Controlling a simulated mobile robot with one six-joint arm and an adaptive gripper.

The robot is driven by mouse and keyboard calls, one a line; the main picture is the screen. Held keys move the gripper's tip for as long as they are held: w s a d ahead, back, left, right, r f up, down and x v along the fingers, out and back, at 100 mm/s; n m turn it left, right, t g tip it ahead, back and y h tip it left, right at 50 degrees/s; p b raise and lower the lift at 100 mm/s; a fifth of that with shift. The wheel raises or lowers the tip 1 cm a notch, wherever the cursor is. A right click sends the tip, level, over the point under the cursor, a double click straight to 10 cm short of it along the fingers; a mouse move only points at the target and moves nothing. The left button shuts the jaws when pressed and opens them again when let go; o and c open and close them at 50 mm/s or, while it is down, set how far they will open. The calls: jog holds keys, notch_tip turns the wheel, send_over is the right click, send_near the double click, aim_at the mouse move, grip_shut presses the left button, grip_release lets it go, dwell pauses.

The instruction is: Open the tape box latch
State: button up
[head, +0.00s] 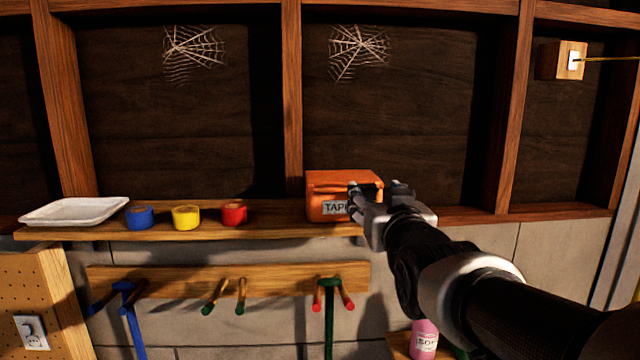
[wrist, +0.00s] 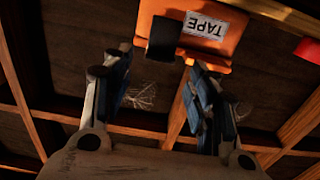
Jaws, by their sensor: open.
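The orange tape box (head: 325,183) sits on the wooden shelf, with a white TAPE label on its front. In the wrist view the box (wrist: 230,48) shows upside down at the top, with a black latch (wrist: 164,38) on its front beside the label. My gripper (head: 366,196) is at the right part of the box front and hides some of it in the head view. In the wrist view my gripper (wrist: 157,64) is open, its two fingers spread below the latch in the picture. The latch lies in line with the gap, and nothing is between the fingers.
On the shelf (head: 270,223) left of the box are red (head: 234,213), yellow (head: 186,216) and blue (head: 140,217) tape rolls and a white tray (head: 75,211). A peg rack (head: 260,278) hangs below. A pink bottle (head: 424,340) stands under my arm.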

aim_at(370, 189)
jog(key=shift+w+p, duration=0.35)
jog(key=shift+w, duration=1.3)
jog(key=shift+c, duration=0.5)
jog(key=c, duration=1)
